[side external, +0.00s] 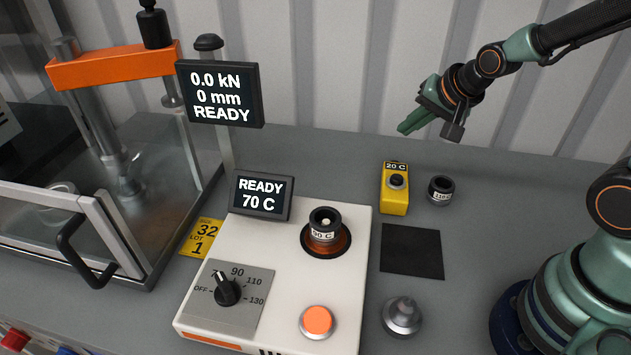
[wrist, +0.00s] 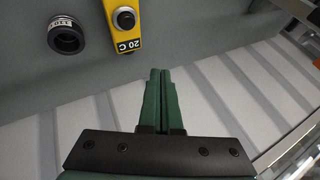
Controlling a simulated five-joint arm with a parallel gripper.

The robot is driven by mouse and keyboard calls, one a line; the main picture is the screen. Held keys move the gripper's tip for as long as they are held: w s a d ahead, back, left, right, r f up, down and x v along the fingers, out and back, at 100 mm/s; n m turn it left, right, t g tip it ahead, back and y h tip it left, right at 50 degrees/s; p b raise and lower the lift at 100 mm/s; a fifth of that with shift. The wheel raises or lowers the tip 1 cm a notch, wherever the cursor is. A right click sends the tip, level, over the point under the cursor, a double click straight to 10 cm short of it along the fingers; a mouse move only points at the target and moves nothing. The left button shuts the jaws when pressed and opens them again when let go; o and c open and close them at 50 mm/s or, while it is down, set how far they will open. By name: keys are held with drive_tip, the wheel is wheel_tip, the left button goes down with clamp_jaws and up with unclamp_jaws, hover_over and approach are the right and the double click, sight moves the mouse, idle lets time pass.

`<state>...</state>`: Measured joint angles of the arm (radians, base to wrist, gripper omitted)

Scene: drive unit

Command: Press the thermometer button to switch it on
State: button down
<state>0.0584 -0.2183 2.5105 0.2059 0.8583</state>
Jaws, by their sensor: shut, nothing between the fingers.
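The thermometer (side external: 394,196) is a small yellow box standing on the grey bench, right of the white heater unit. Its display reads 20 C, and a round dark button (side external: 397,181) sits below the display. In the wrist view the thermometer (wrist: 134,10) is at the top, partly cut off, with its button (wrist: 125,18) visible. My gripper (side external: 403,131) is shut and empty, in the air above and behind the thermometer, apart from it. In the wrist view my gripper's green fingers (wrist: 160,76) are together, pointing toward the wall side of the thermometer.
A dark ring (side external: 441,189) labelled 110 stands close right of the thermometer. A black pad (side external: 412,251) lies in front, with a metal cone piece (side external: 402,315) beyond it. The heater unit (side external: 286,275) holds another ring (side external: 325,224). A glass-guarded press (side external: 113,65) stands left.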

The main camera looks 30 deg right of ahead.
wheel_tip(320, 180, up, 7)
drive_tip(key=shift+r, duration=0.15)
idle(0.5)
drive_tip(key=s+a+n+g, duration=0.1)
drive_tip(key=s+a+n, duration=0.1)
drive_tip(key=s+n, duration=0.7)
drive_tip(key=shift+s+r+n+g, duration=0.2)
drive_tip(key=shift+r+n+g, duration=0.25)
drive_tip(key=shift+n, duration=0.35)
